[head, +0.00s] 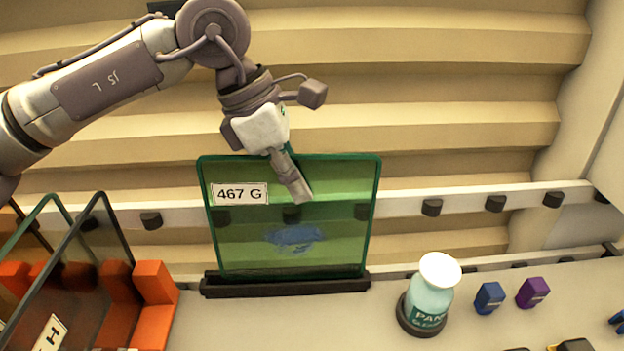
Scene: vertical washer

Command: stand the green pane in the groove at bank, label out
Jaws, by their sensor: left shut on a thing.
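The green pane (340,220) is upright in the head view, its clear face bordered by a darker green edge. Its white label "467 G" (240,194) faces me at the upper left. A blue smudge (294,237) marks its lower middle. My left gripper (292,180) is shut on the pane's top edge near the middle, with one finger in front of the face. The pane's lower edge meets the black grooved bar (285,287); I cannot tell how deep it sits. My right gripper is not in view.
An orange rack (152,300) with darker panes stands at the left. A bottle of pane cleaner (428,295) stands right of the bar, with a blue block (489,298) and a purple block (532,292) beyond. A white rail (465,201) with black pads runs behind.

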